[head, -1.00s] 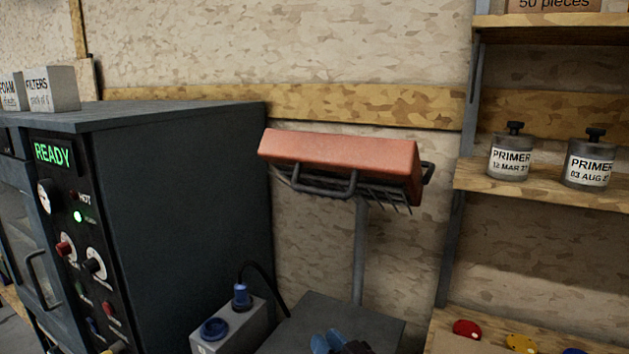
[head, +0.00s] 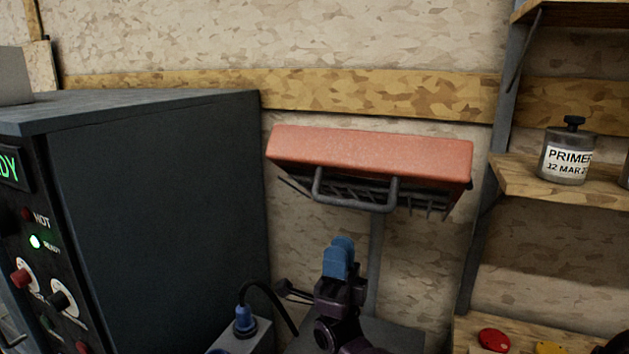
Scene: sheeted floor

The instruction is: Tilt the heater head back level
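The heater head (head: 370,150) is an orange-red box on a thin grey post (head: 375,255) in front of the wall. A bent grey bar handle (head: 355,203) runs along its near lower side, with a wire grille under it. In the picture its long edge slopes down to the right; its exact tilt is hard to tell. My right gripper (head: 340,255), dark with blue fingertips, points up below the handle, apart from it in the picture. The fingertips overlap in this view, so their gap is hidden. My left gripper is not in view.
A dark oven cabinet (head: 160,210) with a control panel stands on the left. A grey box with a blue plug (head: 245,318) and black cable is beside it. Wooden shelves (head: 550,185) with a primer tin (head: 567,155) are on the right.

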